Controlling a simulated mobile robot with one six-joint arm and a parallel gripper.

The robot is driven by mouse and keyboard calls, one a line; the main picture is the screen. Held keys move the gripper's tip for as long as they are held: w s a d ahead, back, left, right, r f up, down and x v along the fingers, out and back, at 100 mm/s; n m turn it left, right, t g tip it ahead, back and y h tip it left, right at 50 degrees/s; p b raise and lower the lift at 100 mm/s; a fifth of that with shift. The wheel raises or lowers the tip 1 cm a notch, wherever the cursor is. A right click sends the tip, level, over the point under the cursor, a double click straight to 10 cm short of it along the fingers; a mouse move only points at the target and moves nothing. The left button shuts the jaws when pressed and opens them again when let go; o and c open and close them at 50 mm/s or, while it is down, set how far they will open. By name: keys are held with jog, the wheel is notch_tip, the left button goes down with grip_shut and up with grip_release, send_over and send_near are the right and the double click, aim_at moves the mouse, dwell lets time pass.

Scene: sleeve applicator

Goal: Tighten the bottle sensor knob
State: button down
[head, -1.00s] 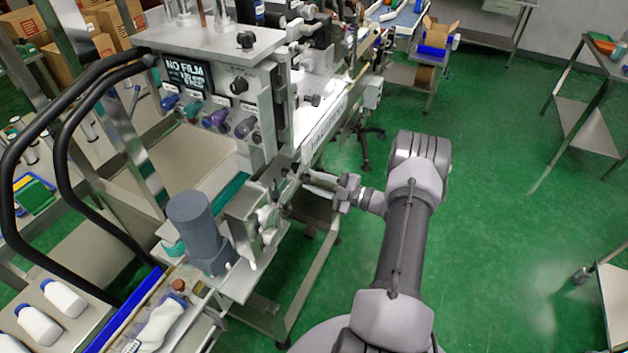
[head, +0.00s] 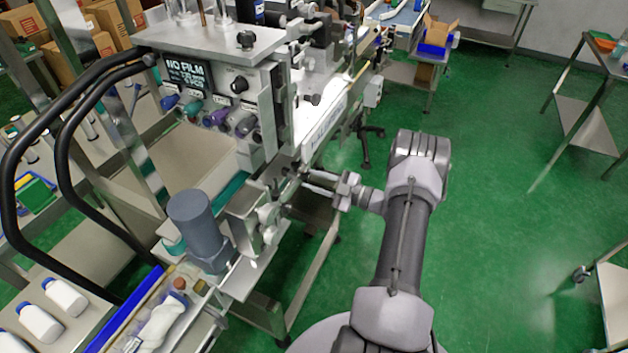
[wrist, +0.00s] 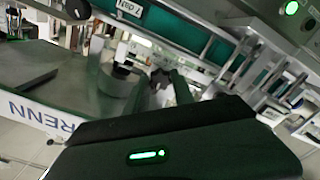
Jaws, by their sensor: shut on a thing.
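The bottle sensor knob (wrist: 160,77) is a small dark lobed knob in the middle of the wrist view. It sits between the two fingertips of my gripper (wrist: 160,84), one on each side, and my gripper is shut on it. In the head view my gripper (head: 304,181) reaches from the right to the side of the steel machine, beside the conveyor. The knob is too small and too covered there to make out.
The machine's control panel (head: 188,75) reads "NO FILM" above a row of coloured knobs. A grey motor cylinder (head: 195,228) stands left of my gripper. White bottles (head: 66,297) lie at the lower left. The green floor (head: 500,230) on the right is largely open.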

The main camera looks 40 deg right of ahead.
jog(key=c, duration=1.1)
grip_release()
jog(key=p+v, duration=0.1)
jog(key=v, duration=1.6)
jog(key=shift+s, duration=0.2)
